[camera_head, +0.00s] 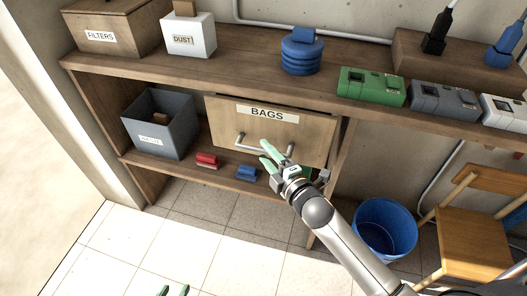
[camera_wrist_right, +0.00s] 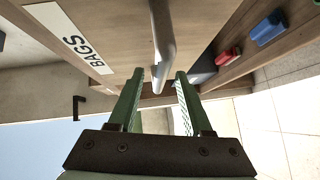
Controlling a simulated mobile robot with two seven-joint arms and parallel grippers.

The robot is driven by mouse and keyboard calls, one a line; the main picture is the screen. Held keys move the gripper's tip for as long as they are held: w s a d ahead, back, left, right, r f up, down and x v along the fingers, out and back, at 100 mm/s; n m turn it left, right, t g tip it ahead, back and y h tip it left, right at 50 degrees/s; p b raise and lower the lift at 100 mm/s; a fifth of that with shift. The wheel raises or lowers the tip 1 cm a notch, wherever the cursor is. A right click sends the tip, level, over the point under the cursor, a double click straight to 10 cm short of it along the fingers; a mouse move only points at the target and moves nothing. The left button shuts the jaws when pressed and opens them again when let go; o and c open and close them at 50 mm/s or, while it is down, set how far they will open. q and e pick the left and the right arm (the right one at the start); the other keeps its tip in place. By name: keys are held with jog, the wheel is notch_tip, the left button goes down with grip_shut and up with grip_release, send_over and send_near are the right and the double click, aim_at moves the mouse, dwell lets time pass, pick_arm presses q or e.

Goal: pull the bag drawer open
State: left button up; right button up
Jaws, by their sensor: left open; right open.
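The bag drawer (camera_head: 315,137) has a wooden front labelled BAGS and sits under the shelf; its front also shows in the right wrist view (camera_wrist_right: 115,25). It looks shut, with a thin dark line above its front. Its grey bar handle (camera_head: 250,148) runs across the lower front. My right gripper (camera_head: 267,153) is open at the handle's right part. In the right wrist view, the handle (camera_wrist_right: 163,45) lies ahead of and between the fingertips; I see no grip on it. My left gripper (camera_head: 174,291) is open at the bottom edge, far from the drawer.
A grey bin (camera_head: 175,138), a red item (camera_head: 207,160) and a blue item (camera_head: 246,173) are on the lower shelf, left of and below the drawer. A blue bucket (camera_head: 385,228) and a wooden chair (camera_head: 470,225) stand at right. The tiled floor in front is clear.

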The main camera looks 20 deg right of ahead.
jog(key=shift+x, duration=1.05)
grip_shut()
dwell(0.7)
